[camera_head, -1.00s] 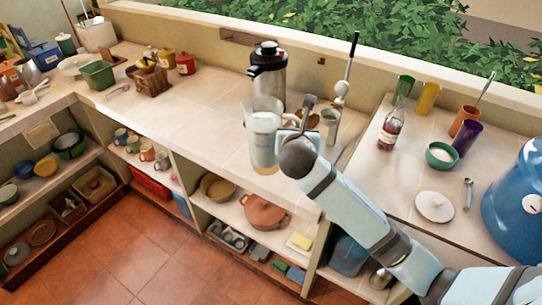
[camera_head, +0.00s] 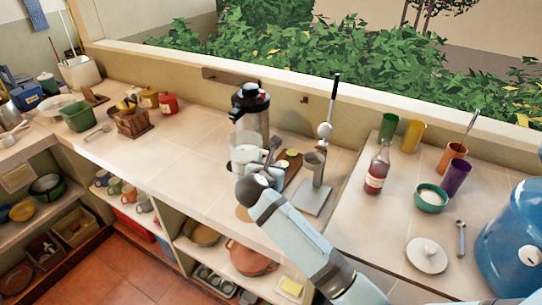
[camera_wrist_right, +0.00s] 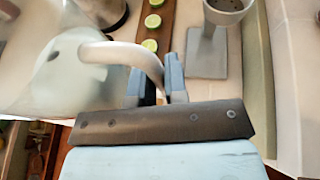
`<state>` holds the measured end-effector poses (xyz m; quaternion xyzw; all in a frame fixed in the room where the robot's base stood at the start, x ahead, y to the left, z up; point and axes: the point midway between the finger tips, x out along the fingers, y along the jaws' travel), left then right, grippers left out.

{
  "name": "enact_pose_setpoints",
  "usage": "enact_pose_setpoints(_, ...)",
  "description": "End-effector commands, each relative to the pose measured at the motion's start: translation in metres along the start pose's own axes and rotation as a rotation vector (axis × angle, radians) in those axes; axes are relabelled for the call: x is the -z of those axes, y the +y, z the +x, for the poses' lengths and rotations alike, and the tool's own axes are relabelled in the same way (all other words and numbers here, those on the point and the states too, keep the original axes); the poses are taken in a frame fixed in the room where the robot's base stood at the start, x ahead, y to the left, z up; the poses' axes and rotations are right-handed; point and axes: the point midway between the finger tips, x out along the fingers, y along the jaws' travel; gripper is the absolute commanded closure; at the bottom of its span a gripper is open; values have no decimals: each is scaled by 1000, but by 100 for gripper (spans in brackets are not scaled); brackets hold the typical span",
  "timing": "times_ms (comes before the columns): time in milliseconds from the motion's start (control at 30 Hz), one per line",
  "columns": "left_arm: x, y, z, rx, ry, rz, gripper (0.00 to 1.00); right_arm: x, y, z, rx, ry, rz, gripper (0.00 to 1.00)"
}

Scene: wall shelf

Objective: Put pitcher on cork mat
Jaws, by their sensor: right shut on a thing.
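The clear pitcher (camera_head: 241,157) is in front of the dark-topped metal urn in the head view, partly hidden by my right gripper. It fills the left of the right wrist view (camera_wrist_right: 55,80), with its pale curved handle between the fingers. My right gripper (camera_head: 265,170) is shut on the handle; its blue-grey fingers also show in the wrist view (camera_wrist_right: 157,82). A small tan round patch, apparently the cork mat (camera_head: 243,213), shows on the counter below the pitcher, near the front edge. The pitcher's base is hard to make out. My left gripper is not in view.
The urn (camera_head: 249,112) stands close behind the pitcher. To the right are a dark board (camera_head: 292,163) with lime pieces and a grey-based stand (camera_head: 314,197). A red bottle (camera_head: 377,170) is farther right. The counter (camera_head: 180,155) left of the pitcher is clear.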

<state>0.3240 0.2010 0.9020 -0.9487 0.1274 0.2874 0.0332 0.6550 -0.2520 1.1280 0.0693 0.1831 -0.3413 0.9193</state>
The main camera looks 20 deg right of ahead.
Motion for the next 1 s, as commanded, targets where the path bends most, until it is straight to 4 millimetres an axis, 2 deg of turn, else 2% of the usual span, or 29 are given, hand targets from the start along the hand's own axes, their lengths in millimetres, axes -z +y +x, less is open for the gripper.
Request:
enact_pose_setpoints(100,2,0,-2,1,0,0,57,24,0,10,0,-1,-1,100)
enact_pose_setpoints(300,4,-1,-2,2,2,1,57,54,0,22,-2,-2,2,100)
enact_pose_setpoints(567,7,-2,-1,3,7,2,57,67,1,28,-3,-3,4,100)
enact_pose_setpoints(867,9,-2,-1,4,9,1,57,100,0,42,-2,-2,2,100)
enact_pose_setpoints(1000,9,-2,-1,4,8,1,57,103,1,43,-3,-3,4,100)
